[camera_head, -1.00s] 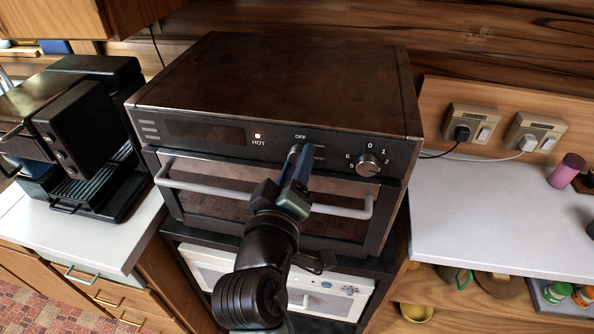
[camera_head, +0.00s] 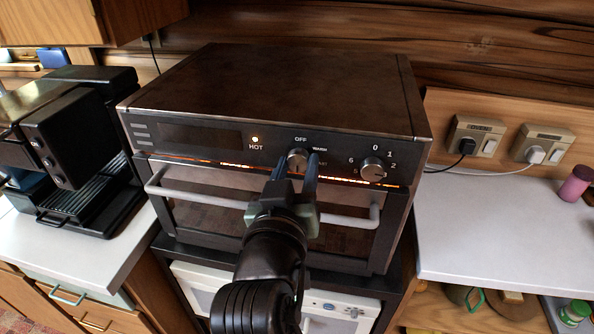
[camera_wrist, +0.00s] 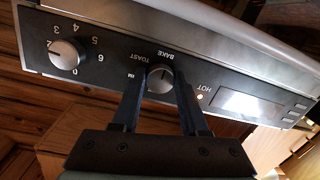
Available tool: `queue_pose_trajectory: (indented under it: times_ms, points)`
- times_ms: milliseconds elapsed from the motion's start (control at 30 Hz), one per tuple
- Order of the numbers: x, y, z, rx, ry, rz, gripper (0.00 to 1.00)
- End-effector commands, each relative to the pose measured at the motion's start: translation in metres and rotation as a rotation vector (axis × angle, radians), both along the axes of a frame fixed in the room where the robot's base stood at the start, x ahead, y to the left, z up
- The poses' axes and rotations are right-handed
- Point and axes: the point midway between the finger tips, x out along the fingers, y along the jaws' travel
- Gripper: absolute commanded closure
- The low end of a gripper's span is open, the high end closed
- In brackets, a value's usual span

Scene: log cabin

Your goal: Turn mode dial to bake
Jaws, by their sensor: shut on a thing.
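The mode dial (camera_head: 298,158) is a round silver knob on the oven's dark front panel, under the OFF label. In the wrist view the mode dial (camera_wrist: 160,79) shows upside down, with BAKE and TOAST printed beside it. My gripper (camera_head: 297,165) reaches it from the front, with one finger on each side of the knob. In the wrist view my gripper (camera_wrist: 160,92) is shut on the dial. The fingers hide part of the lettering, and I cannot tell exactly which label the dial points at.
A numbered dial (camera_head: 373,169) sits to the right on the same panel. The HOT lamp (camera_head: 255,139) is lit. An oven door handle (camera_head: 345,221) runs below my fingers. A coffee machine (camera_head: 70,150) stands left; a white counter (camera_head: 490,235) lies right.

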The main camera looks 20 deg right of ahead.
Motion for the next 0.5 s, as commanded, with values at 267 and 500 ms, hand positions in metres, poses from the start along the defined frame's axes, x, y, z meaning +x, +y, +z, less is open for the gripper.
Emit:
queue_pose_trajectory:
  times_ms: [267, 500]
  points:
    - [0.0001, 0.0004, -0.0004, 0.014, -0.007, 0.001, 1.0]
    - [0.0001, 0.0004, -0.0003, 0.013, -0.006, 0.001, 0.51]
